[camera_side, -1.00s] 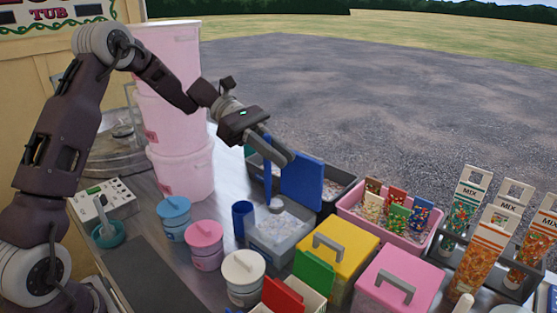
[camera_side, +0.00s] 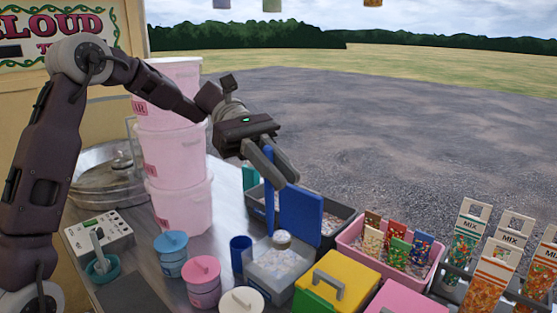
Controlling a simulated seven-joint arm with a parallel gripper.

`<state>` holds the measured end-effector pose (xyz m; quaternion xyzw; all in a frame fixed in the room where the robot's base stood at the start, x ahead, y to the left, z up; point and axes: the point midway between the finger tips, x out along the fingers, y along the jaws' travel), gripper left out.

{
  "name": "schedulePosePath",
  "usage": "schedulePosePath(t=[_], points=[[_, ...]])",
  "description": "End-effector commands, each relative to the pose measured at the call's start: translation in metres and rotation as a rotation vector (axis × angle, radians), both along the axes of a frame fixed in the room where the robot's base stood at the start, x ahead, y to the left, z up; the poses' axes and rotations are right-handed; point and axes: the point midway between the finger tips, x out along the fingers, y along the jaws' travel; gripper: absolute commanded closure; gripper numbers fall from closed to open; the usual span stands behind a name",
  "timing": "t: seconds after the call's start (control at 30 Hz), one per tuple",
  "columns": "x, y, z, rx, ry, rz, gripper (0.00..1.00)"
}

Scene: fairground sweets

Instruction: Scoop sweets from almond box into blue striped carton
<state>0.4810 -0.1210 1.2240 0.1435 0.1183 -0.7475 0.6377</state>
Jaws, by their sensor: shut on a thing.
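My gripper (camera_side: 272,164) is shut on the upright handle of a blue scoop (camera_side: 269,190). The scoop's round bowl (camera_side: 281,238) hangs at the grey box of pale sweets (camera_side: 277,266), in front of its raised blue lid (camera_side: 300,213). Pale stuff shows at the bowl, but I cannot tell whether it is a load or just the bowl. Whether the bowl touches the sweets is also unclear. No label on this box is readable. I cannot make out a blue striped carton; a plain blue cup (camera_side: 241,252) stands just left of the box.
A dark tray (camera_side: 335,222) lies behind the lid. A pink tray (camera_side: 345,246) of small packets and tall MIX cartons (camera_side: 467,237) stand right. A yellow-lidded box (camera_side: 345,275) is in front. Lidded pots (camera_side: 171,255) and stacked pink tubs (camera_side: 180,200) stand left.

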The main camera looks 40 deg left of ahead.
Motion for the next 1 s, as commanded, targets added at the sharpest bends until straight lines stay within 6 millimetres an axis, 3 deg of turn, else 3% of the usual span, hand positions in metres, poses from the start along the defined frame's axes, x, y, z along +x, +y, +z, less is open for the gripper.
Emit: schedulePosePath(t=[0.23, 0.4, 0.5, 0.73, 1.0], points=[[-0.106, -0.061, 0.003, -0.004, -0.006, -0.343, 1.0], [-0.178, -0.081, 0.0, 0.006, -0.01, -0.568, 1.0], [-0.206, -0.084, -0.003, 0.013, -0.01, -0.657, 1.0], [-0.251, -0.085, -0.007, 0.026, -0.008, -0.801, 1.0], [-0.248, -0.085, -0.05, 0.021, -0.005, -0.791, 1.0]])
